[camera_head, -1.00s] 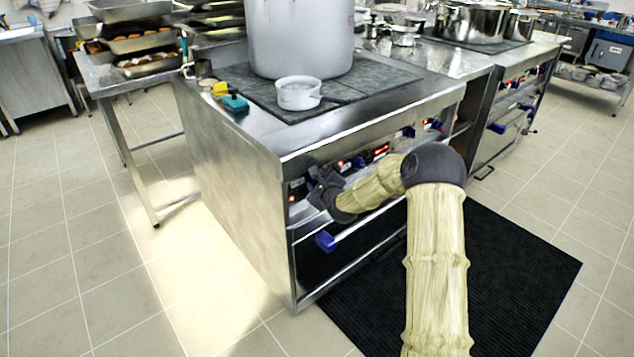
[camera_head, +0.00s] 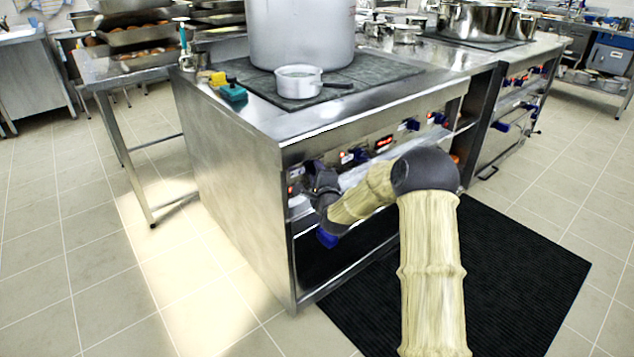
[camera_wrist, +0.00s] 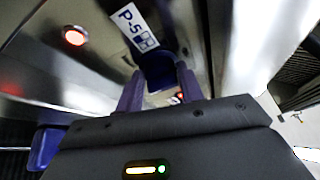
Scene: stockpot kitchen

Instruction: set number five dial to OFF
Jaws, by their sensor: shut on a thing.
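The number five dial (camera_wrist: 158,72) is a dark blue knob on the steel stove front, beside a white label (camera_wrist: 136,27) reading P-5. My gripper (camera_wrist: 160,84) has its two fingers on either side of this dial and is shut on it. In the head view, my gripper (camera_head: 319,178) is at the left end of the stove's front panel and hides most of the dial there. A lit red indicator (camera_wrist: 75,36) shows to the left of the label in the wrist view. The dial's exact pointer setting cannot be read.
Other blue dials (camera_head: 411,125) sit further right along the panel. A blue handle (camera_head: 327,238) is below my gripper. A large pot (camera_head: 300,35) and a small saucepan (camera_head: 299,82) stand on the stove top. A black mat (camera_head: 500,270) lies on the floor.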

